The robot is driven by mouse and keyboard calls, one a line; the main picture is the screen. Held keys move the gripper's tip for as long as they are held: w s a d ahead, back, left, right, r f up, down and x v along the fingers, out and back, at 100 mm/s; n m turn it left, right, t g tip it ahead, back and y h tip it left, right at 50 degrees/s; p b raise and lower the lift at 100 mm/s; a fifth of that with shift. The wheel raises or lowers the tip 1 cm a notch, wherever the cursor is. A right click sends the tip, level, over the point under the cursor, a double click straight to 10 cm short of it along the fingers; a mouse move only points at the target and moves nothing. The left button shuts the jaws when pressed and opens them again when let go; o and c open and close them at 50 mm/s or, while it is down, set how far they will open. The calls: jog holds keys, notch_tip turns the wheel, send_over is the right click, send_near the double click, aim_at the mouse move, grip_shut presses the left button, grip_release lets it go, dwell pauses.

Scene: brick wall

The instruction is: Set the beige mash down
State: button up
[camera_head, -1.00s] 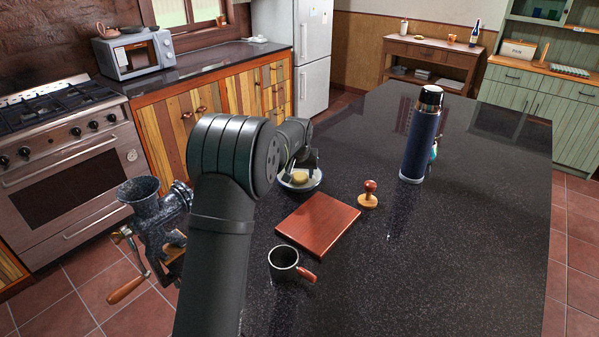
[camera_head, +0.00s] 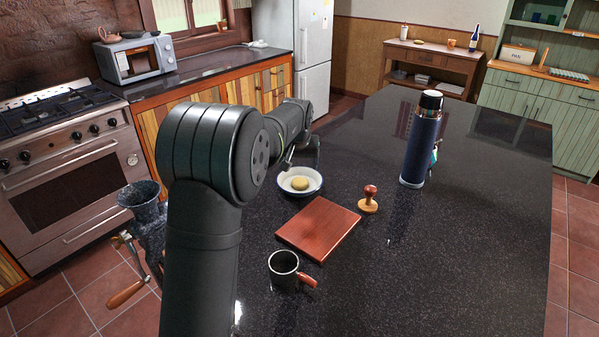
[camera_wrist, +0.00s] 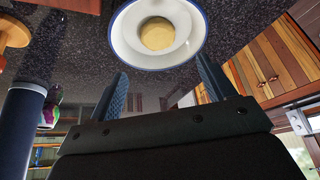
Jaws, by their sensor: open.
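The beige mash (camera_head: 299,183) is a small round mound lying in a white bowl with a dark blue rim (camera_head: 313,190) on the black countertop. In the wrist view the mash (camera_wrist: 157,34) sits in the middle of the bowl (camera_wrist: 125,45). My gripper (camera_head: 303,150) is just behind and above the bowl in the head view, clear of the mash. In the wrist view my gripper (camera_wrist: 163,82) has its two fingers spread wide with nothing between them, and the bowl lies beyond the fingertips.
A wooden board (camera_head: 318,228) lies in front of the bowl, with a dark mug (camera_head: 283,268) nearer. A wooden stamp (camera_head: 369,200) and a tall blue flask (camera_head: 421,140) stand to the right. A grinder (camera_head: 145,215) is at the left edge.

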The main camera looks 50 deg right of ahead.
aim_at(300, 180)
jog(key=v, duration=0.3)
jog(key=shift+s+a+r, duration=0.1)
jog(key=shift+r, duration=0.25)
jog(key=x, duration=1.2)
jog(key=shift+f, duration=0.2)
notch_tip(300, 180, up, 2)
jog(key=shift+r, duration=0.55)
jog(key=shift+f, duration=0.1)
